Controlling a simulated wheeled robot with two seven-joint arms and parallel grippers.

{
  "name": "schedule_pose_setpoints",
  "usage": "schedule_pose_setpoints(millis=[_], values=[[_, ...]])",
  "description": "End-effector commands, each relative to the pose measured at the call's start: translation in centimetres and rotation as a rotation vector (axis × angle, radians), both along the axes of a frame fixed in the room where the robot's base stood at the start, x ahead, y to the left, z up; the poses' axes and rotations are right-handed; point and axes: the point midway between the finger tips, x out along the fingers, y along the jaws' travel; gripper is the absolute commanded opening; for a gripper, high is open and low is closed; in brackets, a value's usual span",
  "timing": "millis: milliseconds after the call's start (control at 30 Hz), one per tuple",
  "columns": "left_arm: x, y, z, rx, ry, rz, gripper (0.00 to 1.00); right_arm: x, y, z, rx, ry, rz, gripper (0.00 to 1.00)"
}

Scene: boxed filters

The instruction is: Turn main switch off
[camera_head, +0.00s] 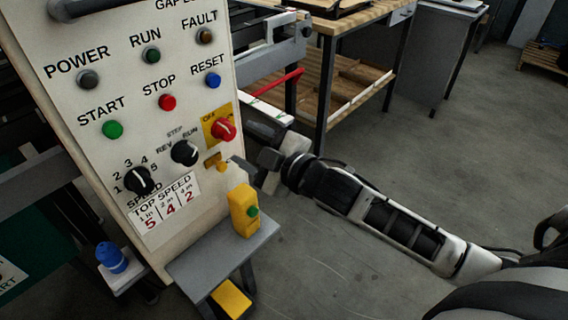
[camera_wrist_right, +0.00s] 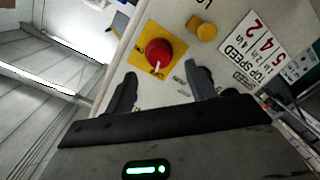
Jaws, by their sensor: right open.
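The main switch is a red rotary knob (camera_head: 224,130) on a yellow plate (camera_head: 211,136) at the right edge of the control panel (camera_head: 85,40). "OFF" is printed on the plate. In the right wrist view the red knob (camera_wrist_right: 158,53) sits just beyond the two fingers, with its white mark toward the lower side. My right gripper (camera_head: 240,163) is beside the panel's right edge, just below and right of the knob. In the wrist view the gripper (camera_wrist_right: 160,90) is open, its fingers apart with nothing between them. My left gripper is not in view.
A black selector (camera_head: 185,153) and a yellow part (camera_head: 214,161) are close to the switch. A wooden workbench (camera_head: 345,25) stands behind. Open floor lies right.

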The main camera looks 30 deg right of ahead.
Motion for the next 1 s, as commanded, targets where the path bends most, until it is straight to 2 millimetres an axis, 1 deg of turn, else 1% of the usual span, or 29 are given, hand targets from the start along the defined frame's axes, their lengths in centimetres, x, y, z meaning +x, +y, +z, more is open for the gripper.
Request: schedule_pose_setpoints(millis=[33, 200, 400, 600, 1000], values=[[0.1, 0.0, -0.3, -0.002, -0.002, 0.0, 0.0, -1.4, -0.5, -0.3, -0.003, 0.004, 0.001, 0.56], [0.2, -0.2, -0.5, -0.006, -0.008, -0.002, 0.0, -5.1, -1.7, 0.0, -0.003, 0.005, 0.003, 0.56], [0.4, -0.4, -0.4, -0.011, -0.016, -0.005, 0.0, -7.9, -2.8, 0.4, -0.002, 0.005, 0.001, 0.56], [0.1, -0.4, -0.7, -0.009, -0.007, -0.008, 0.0, -9.2, -3.2, 0.7, 0.0, 0.001, 0.001, 0.56], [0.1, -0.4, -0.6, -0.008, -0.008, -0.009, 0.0, -9.4, -3.3, 0.8, 0.0, 0.001, 0.002, 0.56]])
